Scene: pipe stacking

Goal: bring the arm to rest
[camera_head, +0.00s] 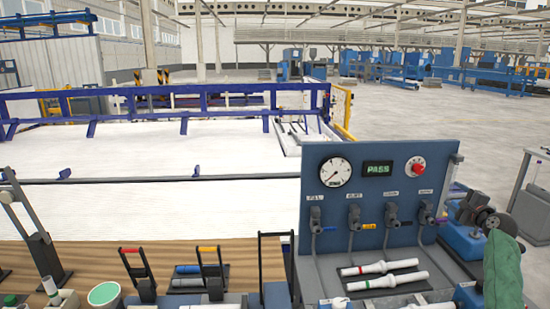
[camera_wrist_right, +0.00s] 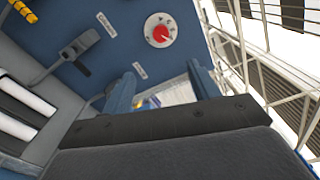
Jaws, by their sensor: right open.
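My right gripper (camera_head: 468,208) appears as a dark shape by the right edge of the blue test panel (camera_head: 343,193), partly merged with the clutter there. In the right wrist view its two blue fingers (camera_wrist_right: 163,88) stand apart, with nothing seen held between them. The red knob (camera_wrist_right: 162,30) and a grey valve (camera_wrist_right: 78,46) of the panel show beyond. Two white pipes, one with a red band (camera_head: 379,267) and one with a green end (camera_head: 387,281), lie on the grey bench below the panel. My left gripper is not in view.
The panel carries a gauge (camera_head: 335,172), a display reading PASS (camera_head: 378,169) and several valves. A green cloth-like shape (camera_head: 503,270) is at the right. Open floor lies behind.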

